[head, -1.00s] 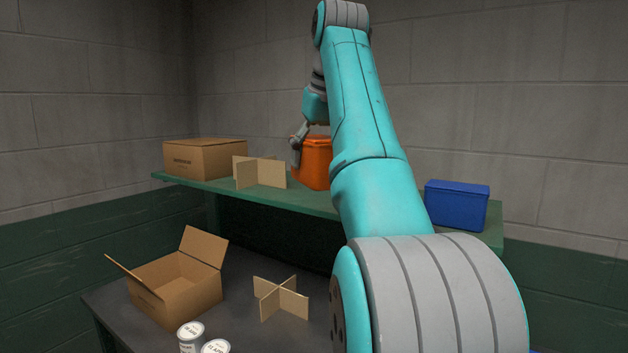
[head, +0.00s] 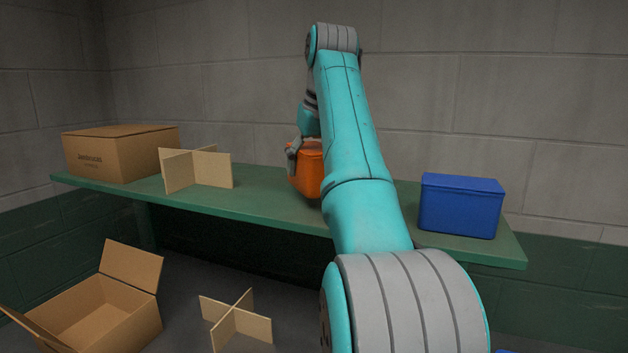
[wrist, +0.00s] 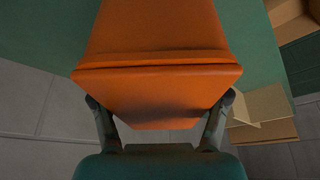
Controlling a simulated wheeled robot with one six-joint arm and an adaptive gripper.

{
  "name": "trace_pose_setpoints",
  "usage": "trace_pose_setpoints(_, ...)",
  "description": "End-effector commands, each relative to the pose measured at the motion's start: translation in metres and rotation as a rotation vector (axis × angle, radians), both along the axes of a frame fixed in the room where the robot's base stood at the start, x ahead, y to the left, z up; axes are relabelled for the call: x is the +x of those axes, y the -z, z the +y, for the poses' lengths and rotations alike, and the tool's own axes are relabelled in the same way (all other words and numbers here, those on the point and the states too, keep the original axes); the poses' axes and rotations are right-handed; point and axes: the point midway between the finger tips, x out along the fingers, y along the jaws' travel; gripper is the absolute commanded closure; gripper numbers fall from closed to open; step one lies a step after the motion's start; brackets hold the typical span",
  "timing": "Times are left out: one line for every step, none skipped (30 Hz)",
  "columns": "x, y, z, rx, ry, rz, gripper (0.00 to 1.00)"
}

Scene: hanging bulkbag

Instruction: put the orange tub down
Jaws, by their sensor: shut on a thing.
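The orange tub (head: 305,172) is at the middle of the green shelf (head: 262,204), partly hidden behind my arm in the head view. My gripper (head: 294,157) is at its left side there. In the wrist view the tub (wrist: 155,55) fills the upper middle, and my gripper (wrist: 160,103) is shut on it, one finger on each side of its near end. The tub's base shows over the shelf top, but I cannot tell whether it touches.
A blue tub (head: 460,207) stands on the shelf to the right. A cardboard divider (head: 195,170) and a closed carton (head: 118,152) stand to the left. Below are an open carton (head: 105,310) and another divider (head: 236,322). Bare shelf lies between the upper divider and the orange tub.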

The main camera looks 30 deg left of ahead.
Motion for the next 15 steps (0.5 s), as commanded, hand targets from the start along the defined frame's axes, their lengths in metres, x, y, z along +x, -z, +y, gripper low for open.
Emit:
trace_pose_setpoints(0.001,0.006,0.003,-0.001,-0.001,0.001,0.93)
trace_pose_setpoints(0.001,0.011,0.005,-0.001,-0.002,0.001,0.93)
trace_pose_setpoints(0.002,0.017,0.007,-0.001,-0.004,0.002,0.93)
trace_pose_setpoints(0.003,0.021,0.009,-0.001,-0.004,0.001,0.93)
trace_pose_setpoints(0.003,0.024,0.011,-0.002,-0.005,0.001,0.93)
trace_pose_setpoints(0.004,0.028,0.013,-0.001,-0.005,0.001,0.93)
trace_pose_setpoints(0.004,0.03,0.014,0.0,-0.006,0.0,0.93)
trace_pose_setpoints(0.004,0.031,0.014,0.001,-0.006,-0.001,0.93)
trace_pose_setpoints(0.005,0.031,0.015,0.001,-0.006,-0.001,0.93)
trace_pose_setpoints(0.005,0.031,0.014,0.001,-0.006,-0.001,0.93)
trace_pose_setpoints(0.005,0.031,0.014,0.001,-0.006,-0.001,0.93)
trace_pose_setpoints(0.005,0.031,0.014,0.001,-0.006,-0.001,0.93)
trace_pose_setpoints(0.005,0.031,0.014,0.001,-0.006,-0.001,0.93)
trace_pose_setpoints(0.005,0.031,0.014,0.001,-0.006,-0.001,0.93)
trace_pose_setpoints(0.005,0.031,0.014,0.001,-0.006,-0.001,0.93)
